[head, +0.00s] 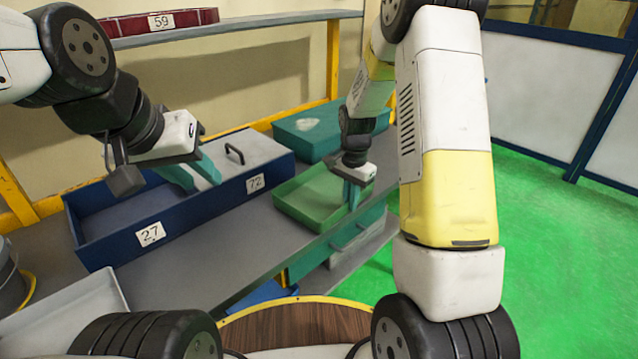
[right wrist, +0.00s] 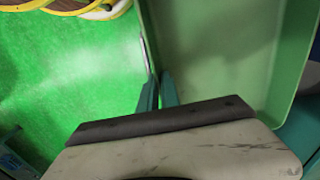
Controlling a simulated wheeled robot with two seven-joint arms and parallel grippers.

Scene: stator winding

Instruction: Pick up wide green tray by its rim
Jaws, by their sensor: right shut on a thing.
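The wide green tray (head: 312,199) is a shallow open box on the grey bench, right of the blue bin. My right gripper (head: 351,198) is at its right-hand rim, fingers pointing down. In the right wrist view the tray (right wrist: 215,45) fills the upper right, and my right gripper's teal fingers (right wrist: 158,92) are closed with the tray's rim between them. The tray looks empty and level; I cannot tell whether it touches the bench. My left gripper (head: 200,178) hangs over the blue bin, teal fingers pointing down; their gap is not clear.
A long blue bin (head: 108,246) with labels 27 and 72 stands left of the tray. A teal lidded box (head: 310,138) is behind it. A red tray (head: 160,22) labelled 59 sits on the upper shelf. A pale tray (head: 70,315) lies at lower left. Green floor is open at right.

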